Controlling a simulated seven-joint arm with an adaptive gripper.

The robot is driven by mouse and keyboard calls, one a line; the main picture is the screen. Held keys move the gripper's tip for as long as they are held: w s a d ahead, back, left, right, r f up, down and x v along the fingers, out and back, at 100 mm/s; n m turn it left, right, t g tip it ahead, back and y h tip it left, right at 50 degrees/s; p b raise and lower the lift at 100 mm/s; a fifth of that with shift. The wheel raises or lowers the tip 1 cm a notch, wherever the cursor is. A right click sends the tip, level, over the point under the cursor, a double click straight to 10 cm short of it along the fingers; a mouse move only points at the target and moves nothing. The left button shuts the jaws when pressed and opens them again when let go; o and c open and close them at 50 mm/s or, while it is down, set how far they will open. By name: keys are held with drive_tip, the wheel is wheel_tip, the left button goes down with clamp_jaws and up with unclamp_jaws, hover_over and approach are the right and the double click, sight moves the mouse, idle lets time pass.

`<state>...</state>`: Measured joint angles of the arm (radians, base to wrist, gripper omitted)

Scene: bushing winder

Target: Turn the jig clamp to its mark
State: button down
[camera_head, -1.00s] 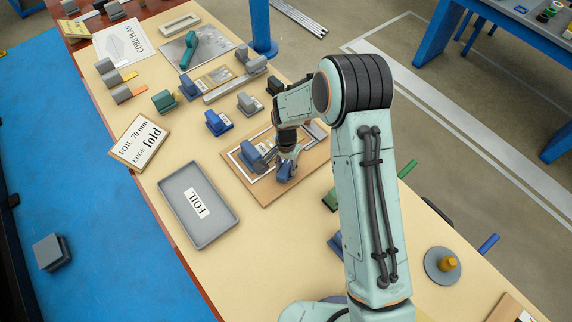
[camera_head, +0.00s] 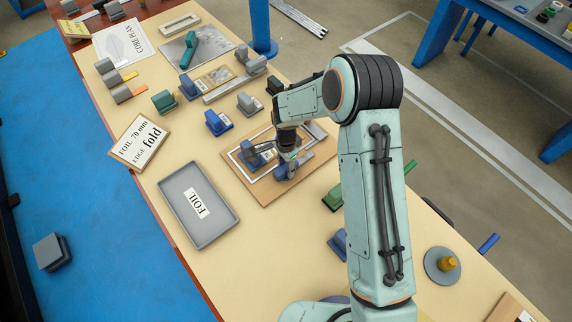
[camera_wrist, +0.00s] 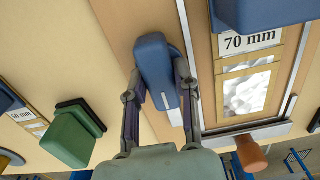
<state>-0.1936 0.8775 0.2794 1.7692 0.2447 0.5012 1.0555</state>
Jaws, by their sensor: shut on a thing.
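The jig clamp, seen as a blue, round-ended block (camera_wrist: 153,62), sits at the edge of the jig's wooden board in the wrist view. My gripper (camera_wrist: 155,88) is shut on it, one finger along each side. In the head view my gripper (camera_head: 287,168) is low over the wooden jig board (camera_head: 262,193), and its fingers and wrist mostly hide the clamp. The jig's grey frame (camera_wrist: 200,30) runs beside the clamp, with a "70 mm" label (camera_wrist: 250,42) and a foil patch (camera_wrist: 247,93) inside. I cannot make out the clamp's mark.
A second blue block (camera_head: 258,154) stands on the jig, close to my gripper. A green block (camera_wrist: 70,137) stands on the table near the board.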

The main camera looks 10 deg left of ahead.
sight(286, 166)
drive_tip(key=shift+f, duration=0.1)
drive_tip(key=c, duration=0.8)
unclamp_jaws()
drive_tip(key=shift+c, duration=0.2)
wheel_tip(286, 166, up, 12)
drive_tip(key=shift+d, duration=0.1)
